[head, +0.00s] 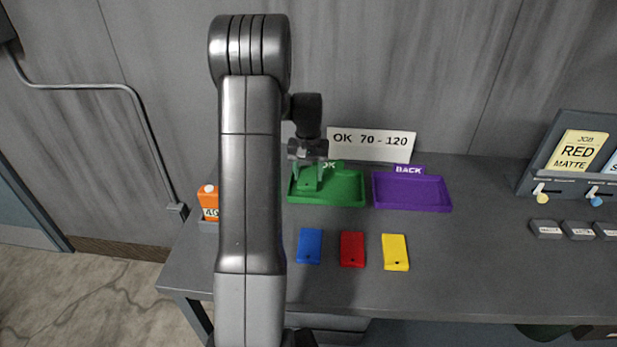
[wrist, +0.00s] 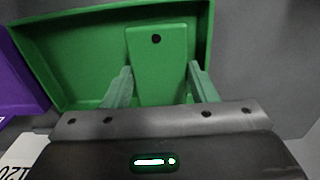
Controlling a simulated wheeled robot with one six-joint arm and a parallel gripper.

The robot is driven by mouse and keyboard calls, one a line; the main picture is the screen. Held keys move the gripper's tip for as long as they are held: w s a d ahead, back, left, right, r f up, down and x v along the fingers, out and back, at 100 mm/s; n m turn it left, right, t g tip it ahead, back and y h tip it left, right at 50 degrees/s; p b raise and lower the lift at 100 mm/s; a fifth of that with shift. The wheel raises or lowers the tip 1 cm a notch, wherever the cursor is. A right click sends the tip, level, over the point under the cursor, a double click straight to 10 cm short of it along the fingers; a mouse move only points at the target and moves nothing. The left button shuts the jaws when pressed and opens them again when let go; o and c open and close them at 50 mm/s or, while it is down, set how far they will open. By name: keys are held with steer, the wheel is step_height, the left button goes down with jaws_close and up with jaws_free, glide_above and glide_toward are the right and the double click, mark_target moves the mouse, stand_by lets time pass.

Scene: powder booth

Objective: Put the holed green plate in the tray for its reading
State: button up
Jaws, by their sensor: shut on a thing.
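The holed green plate (wrist: 157,62) is between the two fingers of my gripper (wrist: 159,72), with its dark hole near the far end in the wrist view. My gripper also shows in the head view (head: 308,182), shut on the plate over the left part of the green OK tray (head: 345,201). The plate is within the tray's outline; whether it touches the tray floor I cannot tell. The purple BACK tray (head: 412,208) is empty, just right of the green one. An orange gauge (head: 209,201) shows "40", partly covered by my arm.
A sign (head: 371,145) behind the trays reads "OK 70 - 120". Blue (head: 309,246), red (head: 352,249) and yellow (head: 395,252) holed plates lie in front. A panel (head: 575,160) reading "JOB RED MATTE" stands at right, with small grey blocks before it. The right front tabletop is clear.

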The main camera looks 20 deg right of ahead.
mark_target(308, 176)
steer(key=shift+f, duration=1.15)
steer(key=shift+f, duration=0.2)
steer(key=o, duration=1.1)
steer(key=shift+r, duration=0.1)
step_height(308, 176, up, 12)
steer(key=b, duration=0.1)
steer(key=shift+r, duration=0.1)
